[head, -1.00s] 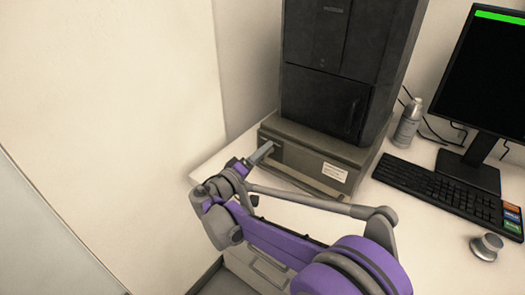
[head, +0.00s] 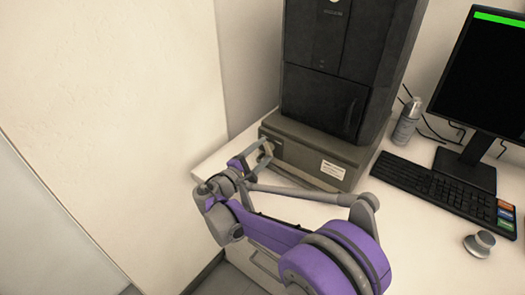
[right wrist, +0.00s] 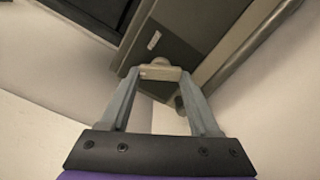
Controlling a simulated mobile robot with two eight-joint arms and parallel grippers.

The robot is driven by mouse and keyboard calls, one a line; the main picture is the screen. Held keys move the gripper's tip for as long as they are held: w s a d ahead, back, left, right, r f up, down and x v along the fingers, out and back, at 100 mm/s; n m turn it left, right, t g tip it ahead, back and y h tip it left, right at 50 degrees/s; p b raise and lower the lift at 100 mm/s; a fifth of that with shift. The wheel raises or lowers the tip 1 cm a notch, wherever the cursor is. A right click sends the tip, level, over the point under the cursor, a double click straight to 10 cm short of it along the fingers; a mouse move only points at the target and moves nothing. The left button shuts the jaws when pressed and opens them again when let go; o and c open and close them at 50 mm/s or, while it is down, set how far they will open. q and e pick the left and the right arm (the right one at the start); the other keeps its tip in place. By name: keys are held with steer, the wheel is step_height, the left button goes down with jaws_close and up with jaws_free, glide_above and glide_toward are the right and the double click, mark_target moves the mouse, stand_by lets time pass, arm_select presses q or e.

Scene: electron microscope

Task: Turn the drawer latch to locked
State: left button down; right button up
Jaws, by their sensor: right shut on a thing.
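The drawer unit (head: 308,152) is a grey-brown box under a black cabinet, with a white label on its front. It also shows in the right wrist view (right wrist: 180,50). The drawer latch (right wrist: 160,73) is a small pale bar on a round base, seen between my fingertips. My right gripper (head: 264,148) is at the left end of the drawer front. In the right wrist view, my right gripper (right wrist: 159,76) has one finger on each side of the latch bar and is shut on it. In the head view, the fingers mostly hide the latch. My left gripper is out of view.
A black cabinet (head: 335,70) stands on the drawer unit. A wall closes off the left.

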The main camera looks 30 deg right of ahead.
steer(key=shift+n, duration=1.9)
steer(key=o, duration=1.4)
steer(key=shift+c, duration=0.2)
steer(key=p+v, duration=0.1)
steer(key=v, duration=1)
steer(key=shift+d+f, duration=0.1)
steer(key=shift+f, duration=0.1)
